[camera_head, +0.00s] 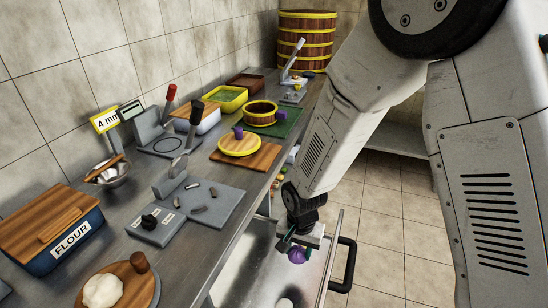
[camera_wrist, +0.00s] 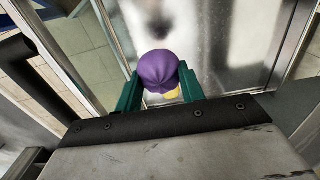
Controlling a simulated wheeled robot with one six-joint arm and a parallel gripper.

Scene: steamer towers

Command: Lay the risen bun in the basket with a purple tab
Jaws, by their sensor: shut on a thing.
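My gripper (camera_wrist: 160,90) is shut on a round purple bun (camera_wrist: 158,70), with a small yellow patch showing at its lower edge. In the head view the bun (camera_head: 297,255) hangs below my gripper (camera_head: 297,242), over an open metal drawer (camera_head: 262,268) beside the counter. The basket (camera_head: 262,109) is round, with a yellow band and a purple tab (camera_head: 283,115), and stands on a green mat farther back on the counter. Its inside looks brown.
A tall banded tower (camera_head: 305,40) stands at the back. The drawer's black handle (camera_head: 344,265) juts out at right.

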